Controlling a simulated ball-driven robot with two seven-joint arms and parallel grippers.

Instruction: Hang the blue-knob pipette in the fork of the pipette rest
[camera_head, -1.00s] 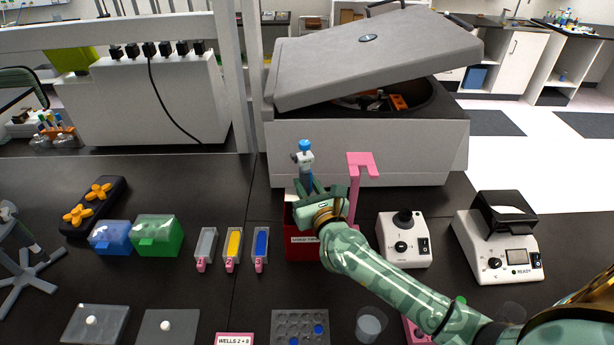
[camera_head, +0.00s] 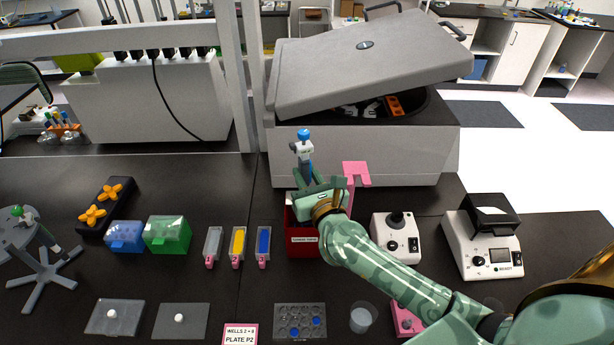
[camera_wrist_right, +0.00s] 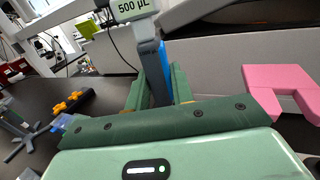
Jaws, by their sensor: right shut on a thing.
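The blue-knob pipette (camera_head: 304,147) stands roughly upright in my right gripper (camera_head: 312,186), above the red bin. Its blue knob is on top, and its lower end is hidden behind the gripper. In the right wrist view, the pipette (camera_wrist_right: 147,45) with its "500 µL" label sits between the fingers of the right gripper (camera_wrist_right: 160,90), which are shut on it. The pink pipette rest (camera_head: 356,170) stands just right of the gripper, its fork at the top; it also shows in the right wrist view (camera_wrist_right: 285,80). The pipette is apart from the fork. My left gripper is out of view.
A red bin (camera_head: 301,243) stands below the gripper. The grey centrifuge (camera_head: 365,150) with its raised lid is behind. A white mixer (camera_head: 396,240) and a white device (camera_head: 485,250) stand to the right. Tip boxes (camera_head: 167,233) and reagent troughs (camera_head: 238,243) are left.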

